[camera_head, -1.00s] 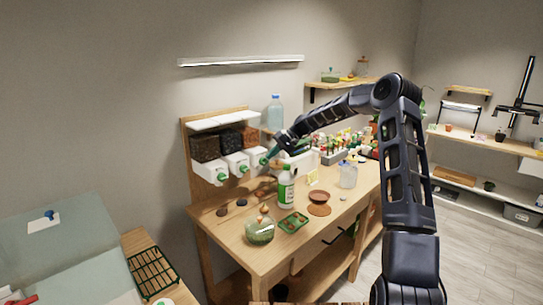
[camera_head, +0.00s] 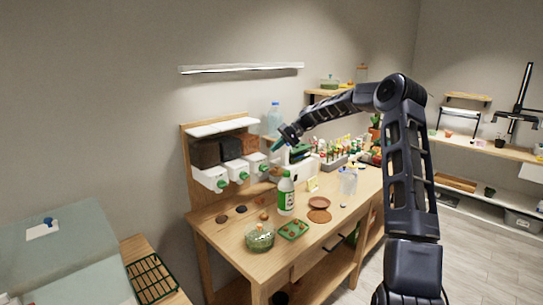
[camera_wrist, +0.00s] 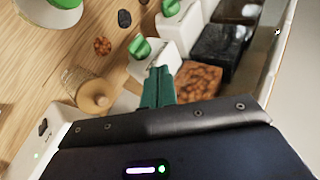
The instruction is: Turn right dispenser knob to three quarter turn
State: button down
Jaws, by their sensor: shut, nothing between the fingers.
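The dispenser rack (camera_head: 184,150) holds three white dispensers with green knobs in a row. The right dispenser knob (camera_head: 263,169) is beneath the right bin. In the wrist view this knob (camera_wrist: 140,48) appears just beyond my fingertips, its raised grip slanted; its exact turn angle is unclear. The middle knob (camera_wrist: 171,8) is at the top edge there, and also shows in the head view (camera_head: 243,176). The left knob (camera_head: 221,184) is farther left. My gripper (camera_wrist: 158,72) has its green fingers together and empty, apart from the knob; in the head view they are small and partly hidden.
A white appliance is right of the dispensers. A blue-tinted bottle (camera_head: 274,117) stands behind the gripper.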

jog(key=f+v, duration=0.1)
jog(key=v, duration=0.5)
jog(key=shift+w+d+r, duration=0.15)
jog(key=shift+w+d, duration=0.2)
jog(key=shift+d, duration=0.2)
jog(key=c, duration=2)
grip_release()
jog(key=shift+w+d+r, duration=0.1)
jog(key=shift+d+r, duration=0.05)
jog(key=shift+d, duration=0.05)
jog(key=o, duration=1.1)
notch_tip(320, 180, up, 8)
jog(key=shift+f, duration=0.2)
jog(key=shift+c, duration=0.2)
notch_tip(320, 180, up, 18)
jog(key=w+a+f+m+t+y, duration=0.2)
jog(key=a+m+t+y, duration=0.3)
jog(key=a+m+t, duration=0.6)
jog(key=s+d+r+m+t+h, duration=0.15)
jog(key=s+m+t+h, duration=0.3)
jog(key=s, duration=0.45)
jog(key=s+d+r+m+t+h, duration=0.1)
jog(key=s+d+m+t+h, duration=0.3)
jog(key=s, duration=0.5)
send_near(265, 170)
jog(key=shift+m+y, duration=0.45)
jog(key=x, duration=0.9)
jog(key=shift+w+d+f, duration=0.1)
jog(key=shift+w+f, duration=0.15)
jog(key=shift+w, duration=0.15)
